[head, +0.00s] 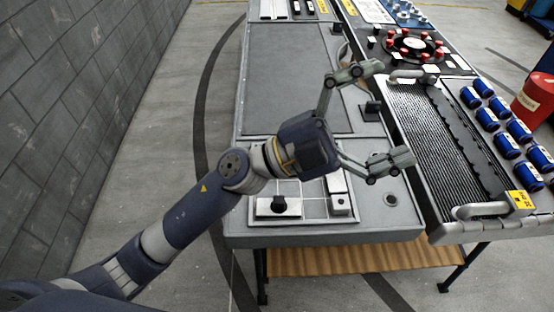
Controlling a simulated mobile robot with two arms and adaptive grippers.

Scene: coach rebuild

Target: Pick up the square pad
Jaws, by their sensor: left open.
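My left gripper (374,118) is open and empty above the right part of the grey workbench (375,222), its two fingers spread wide. A small dark block on a flat base (370,110) shows between its fingertips; I cannot tell its height gap from the fingers. A pale shallow tray (305,210) lies at the bench's near edge, partly hidden by the gripper. In it are a light square block with a dark dot (340,204) and a black knob on a pale plate (279,206). I cannot tell for sure which piece is the square pad. My right gripper is out of view.
Several blue cans (507,145) and a red canister (536,98) are farther right. A red-knobbed ring (413,44) is at the back. A large dark panel (290,75) covers the bench's left.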

